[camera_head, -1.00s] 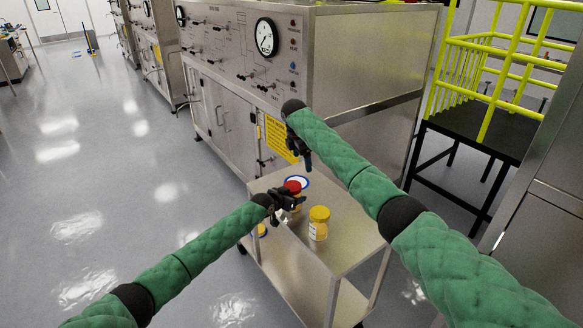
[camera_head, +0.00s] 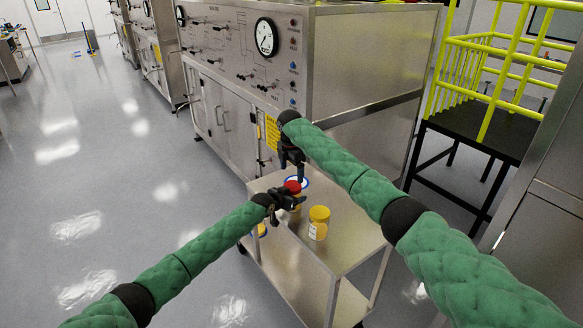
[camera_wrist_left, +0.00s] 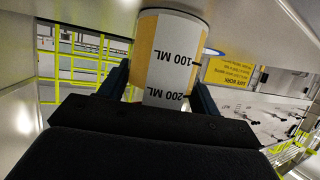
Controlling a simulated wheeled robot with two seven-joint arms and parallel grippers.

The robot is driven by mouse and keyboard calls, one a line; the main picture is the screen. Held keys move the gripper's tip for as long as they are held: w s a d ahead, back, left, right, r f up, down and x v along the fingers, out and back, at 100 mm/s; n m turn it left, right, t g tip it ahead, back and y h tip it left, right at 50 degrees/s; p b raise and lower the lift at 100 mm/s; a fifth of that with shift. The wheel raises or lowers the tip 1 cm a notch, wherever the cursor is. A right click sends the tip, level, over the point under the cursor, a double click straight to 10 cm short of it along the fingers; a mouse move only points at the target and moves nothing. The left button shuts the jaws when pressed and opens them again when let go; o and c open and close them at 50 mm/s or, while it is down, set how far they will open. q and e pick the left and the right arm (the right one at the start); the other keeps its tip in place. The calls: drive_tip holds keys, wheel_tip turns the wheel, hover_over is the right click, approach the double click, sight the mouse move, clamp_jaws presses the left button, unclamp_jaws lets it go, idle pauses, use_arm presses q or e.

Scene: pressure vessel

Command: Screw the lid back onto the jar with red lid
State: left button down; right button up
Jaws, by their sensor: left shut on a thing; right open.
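The jar with the red lid (camera_head: 292,187) stands on the metal cart. The red lid shows at its top; whether it is seated or loose I cannot tell. My left gripper (camera_head: 287,200) is shut around the jar's body from the left and hides much of it. In the left wrist view the fingers (camera_wrist_left: 163,98) sit on both sides of the jar body (camera_wrist_left: 165,55), which has a white label reading 100 ML and 200 ML. My right gripper (camera_head: 296,174) is open, pointing down just above the red lid; contact is unclear.
A blue-and-white round thing (camera_head: 303,181) lies behind the red lid. Another yellow item (camera_head: 261,230) shows at the cart's left. A steel cabinet with a gauge (camera_head: 266,38) stands behind.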

sight(292, 185)
drive_tip(key=shift+w+f, duration=0.15)
drive_tip(key=shift+f, duration=3.15)
drive_tip(key=shift+c, duration=0.3)
drive_tip(key=c, duration=1)
drive_tip(key=shift+d+m, duration=0.1)
drive_tip(key=shift+m, duration=1.6)
drive_tip(key=o, duration=1.1)
drive_tip(key=shift+r, duration=0.1)
